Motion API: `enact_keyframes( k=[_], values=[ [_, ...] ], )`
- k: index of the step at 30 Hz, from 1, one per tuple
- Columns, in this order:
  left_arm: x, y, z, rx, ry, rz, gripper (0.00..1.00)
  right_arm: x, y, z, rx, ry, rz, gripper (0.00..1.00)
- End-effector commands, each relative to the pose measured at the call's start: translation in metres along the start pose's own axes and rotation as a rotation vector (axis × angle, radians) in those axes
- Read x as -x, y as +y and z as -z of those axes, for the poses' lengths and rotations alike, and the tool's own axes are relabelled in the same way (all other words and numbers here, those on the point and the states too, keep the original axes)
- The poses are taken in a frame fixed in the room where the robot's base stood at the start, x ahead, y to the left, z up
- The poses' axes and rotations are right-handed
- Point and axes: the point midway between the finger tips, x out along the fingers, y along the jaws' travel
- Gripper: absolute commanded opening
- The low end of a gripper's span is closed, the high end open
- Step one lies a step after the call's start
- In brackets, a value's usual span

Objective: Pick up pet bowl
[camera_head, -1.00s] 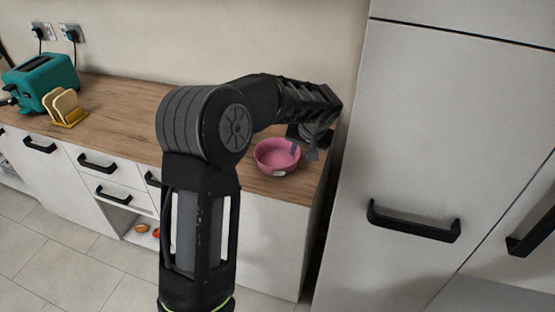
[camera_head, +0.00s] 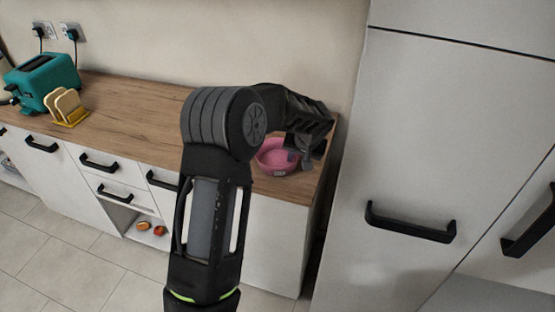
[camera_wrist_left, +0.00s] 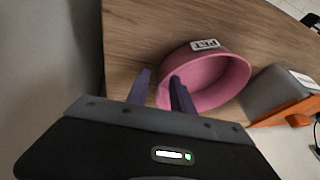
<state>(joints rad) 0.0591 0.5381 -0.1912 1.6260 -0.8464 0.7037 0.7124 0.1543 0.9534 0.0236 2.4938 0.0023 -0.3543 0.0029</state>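The pet bowl (camera_head: 268,162) is round and pink and stands upright on the wooden counter near its right end. In the left wrist view the bowl (camera_wrist_left: 222,80) shows a white "PET" label on its outer side. My left gripper (camera_head: 297,158) is over the bowl's right side in the head view, partly hiding it. In the left wrist view my left gripper (camera_wrist_left: 160,88) has its two fingers apart with nothing between them clamped. One finger overlaps the bowl's near rim and the other is outside it. Whether they touch the bowl I cannot tell. My right gripper is out of view.
A yellow rack with toast (camera_head: 70,106) stands beside the toaster. A tall white cabinet (camera_head: 440,130) rises close to the right of the counter's end. The wall runs behind.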

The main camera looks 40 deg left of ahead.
Motion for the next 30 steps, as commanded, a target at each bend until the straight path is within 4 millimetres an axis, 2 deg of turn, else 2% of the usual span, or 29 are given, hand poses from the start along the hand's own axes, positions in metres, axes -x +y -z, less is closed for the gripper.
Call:
enact_keyframes(
  k=[3,13,30],
  values=[
    [0.0002,0.0000,0.0000,0.000,0.000,0.000,0.27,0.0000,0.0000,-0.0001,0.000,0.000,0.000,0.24],
    [0.0002,0.0000,0.0001,0.000,0.000,0.000,0.00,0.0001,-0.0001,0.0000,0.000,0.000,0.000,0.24],
    [0.0002,0.0000,0.0001,0.000,0.000,0.000,0.00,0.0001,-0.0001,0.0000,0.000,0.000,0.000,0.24]
  ],
)
